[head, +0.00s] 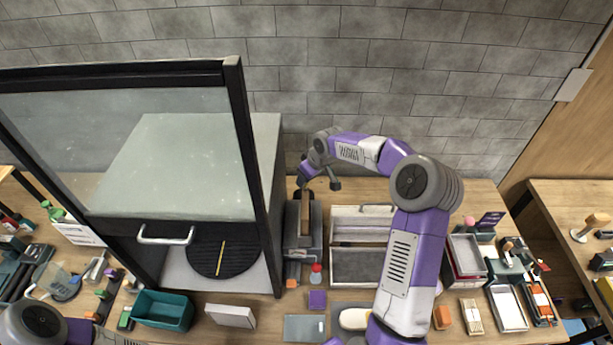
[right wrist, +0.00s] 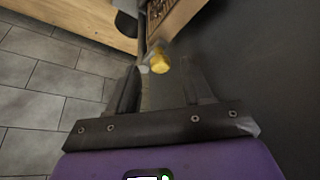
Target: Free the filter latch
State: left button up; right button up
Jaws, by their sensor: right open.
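A small yellow knob (right wrist: 160,63), which may be the filter latch, shows in the right wrist view beyond my right gripper (right wrist: 158,88). That gripper is open, and the knob lies ahead between its fingers with no visible contact. In the head view, my right gripper (head: 319,187) is over the back end of a narrow dark unit (head: 290,240) beside the cabinet (head: 278,190). The knob cannot be made out in the head view. My left arm shows only at the lower left, and its gripper is out of view.
The cabinet's framed glass door (head: 240,150) rises close left of my right gripper. An open grey case (head: 358,265) lies right of the dark unit. A red-capped bottle (head: 316,274) stands in front. A tiled wall (head: 420,80) is behind. A teal bin (head: 163,310) sits front left.

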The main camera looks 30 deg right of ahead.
jog(key=shift+a+f, duration=0.1)
jog(key=shift+f, duration=0.35)
jog(key=shift+w, duration=0.1)
grip_shut()
jog(key=shift+n, duration=0.3)
jog(key=shift+w+d+n+g+y, duration=0.15)
jog(key=shift+d+n+g+y, duration=0.6)
jog(key=shift+n, duration=1.35)
jog(key=shift+w+d+n+g+y, duration=0.15)
jog(key=shift+d+n+g+y, duration=0.3)
jog(key=shift+d+n, duration=1.15)
jog(key=shift+w+d+n+g+y, duration=0.15)
jog(key=shift+d+n+g+y, duration=0.35)
jog(key=shift+n, duration=2.4)
